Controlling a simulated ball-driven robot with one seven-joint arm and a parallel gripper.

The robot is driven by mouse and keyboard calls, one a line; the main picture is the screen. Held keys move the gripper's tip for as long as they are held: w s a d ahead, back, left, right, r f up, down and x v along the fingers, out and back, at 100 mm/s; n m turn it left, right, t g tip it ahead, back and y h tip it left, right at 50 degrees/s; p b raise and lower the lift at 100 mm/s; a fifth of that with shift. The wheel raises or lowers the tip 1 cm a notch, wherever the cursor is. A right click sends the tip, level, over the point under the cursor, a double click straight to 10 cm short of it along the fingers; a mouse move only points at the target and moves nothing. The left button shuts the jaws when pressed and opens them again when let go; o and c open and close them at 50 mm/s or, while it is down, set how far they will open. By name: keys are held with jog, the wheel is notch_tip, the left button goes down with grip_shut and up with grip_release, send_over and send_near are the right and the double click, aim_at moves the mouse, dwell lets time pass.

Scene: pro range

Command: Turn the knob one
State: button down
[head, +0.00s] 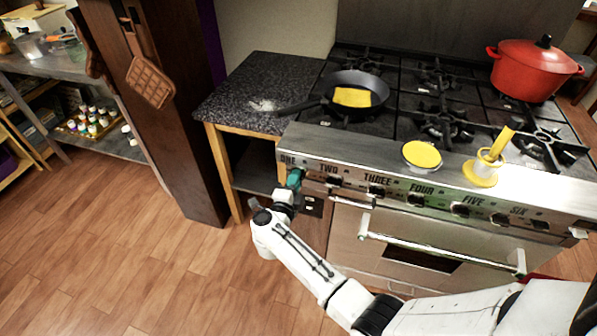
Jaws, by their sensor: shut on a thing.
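The knob under the label ONE is at the left end of the stove's front panel (390,186). My gripper (294,179), with a teal end, is shut on knob one at that place. The gripper and wrist cover most of the knob, so its turn angle cannot be seen. The other knobs, such as knob two (333,181) and knob three (376,191), stand free in a row to the right.
A frying pan (368,83) with a yellow piece in it sits on the left burners. A red pot (533,70) stands at the back right. The oven handle (440,250) sticks out below.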

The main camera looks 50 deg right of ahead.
jog(key=shift+f+n+p, duration=0.1)
jog(key=shift+n+p, duration=1.65)
jog(key=shift+n, duration=0.75)
